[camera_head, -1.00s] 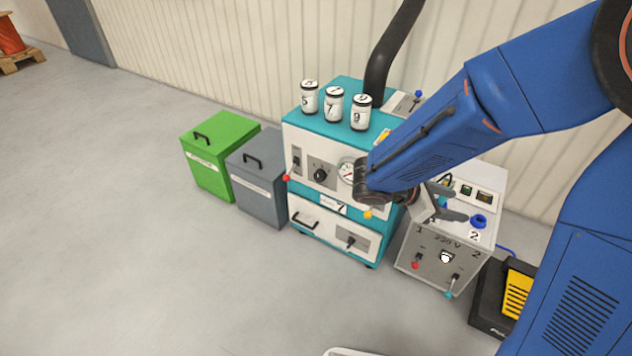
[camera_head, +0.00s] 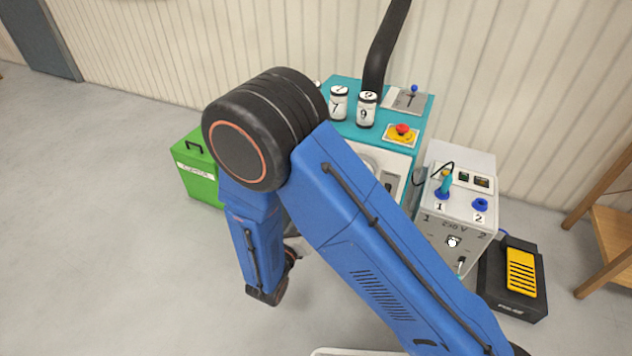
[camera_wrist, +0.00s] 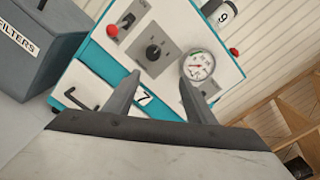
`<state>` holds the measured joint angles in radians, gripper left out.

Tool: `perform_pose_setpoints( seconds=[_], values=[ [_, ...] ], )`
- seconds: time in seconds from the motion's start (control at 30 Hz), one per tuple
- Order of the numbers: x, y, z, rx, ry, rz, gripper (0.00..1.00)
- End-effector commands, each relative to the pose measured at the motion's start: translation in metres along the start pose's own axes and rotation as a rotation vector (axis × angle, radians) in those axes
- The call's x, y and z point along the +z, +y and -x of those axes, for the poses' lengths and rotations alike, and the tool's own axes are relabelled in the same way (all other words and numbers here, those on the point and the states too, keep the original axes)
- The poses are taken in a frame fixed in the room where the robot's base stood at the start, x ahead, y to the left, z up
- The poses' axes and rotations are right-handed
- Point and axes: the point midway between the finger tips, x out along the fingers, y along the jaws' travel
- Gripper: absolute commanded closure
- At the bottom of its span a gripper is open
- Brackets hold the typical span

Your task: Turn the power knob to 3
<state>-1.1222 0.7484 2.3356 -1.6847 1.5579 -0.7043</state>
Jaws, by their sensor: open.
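The teal machine (camera_head: 343,84) has a white front panel, mostly hidden behind my arm in the head view. In the wrist view the panel (camera_wrist: 213,47) appears tilted and carries a black round knob (camera_wrist: 153,52) on a grey plate. The knob's label and pointer are too small to read. My gripper (camera_wrist: 160,82) is open and empty, its two fingers apart. The knob appears beyond the fingertips, between them and slightly left, not touched. A round gauge (camera_wrist: 199,65) with a red needle is right of the knob. In the head view my gripper is hidden behind my arm.
A red-tipped lever (camera_wrist: 113,30) is left of the knob, a drawer handle (camera_wrist: 80,98) below. The grey FILTERS bin (camera_wrist: 33,38) stands beside the machine. A grey 230 V box (camera_head: 447,225) and black-and-yellow pedal (camera_head: 520,270) are right. Floor in front is open.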

Motion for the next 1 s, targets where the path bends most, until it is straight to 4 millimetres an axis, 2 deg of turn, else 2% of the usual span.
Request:
perform_pose_setpoints(
  seconds=[0.17, 0.33, 1.0],
  values=[
    [-0.001, 0.012, 0.005, 0.025, -0.027, 0.026, 0.5],
    [-0.001, 0.012, -0.01, 0.023, -0.026, 0.025, 0.5],
    [0.002, 0.014, -0.117, 0.021, -0.024, 0.025, 0.5]
  ],
)
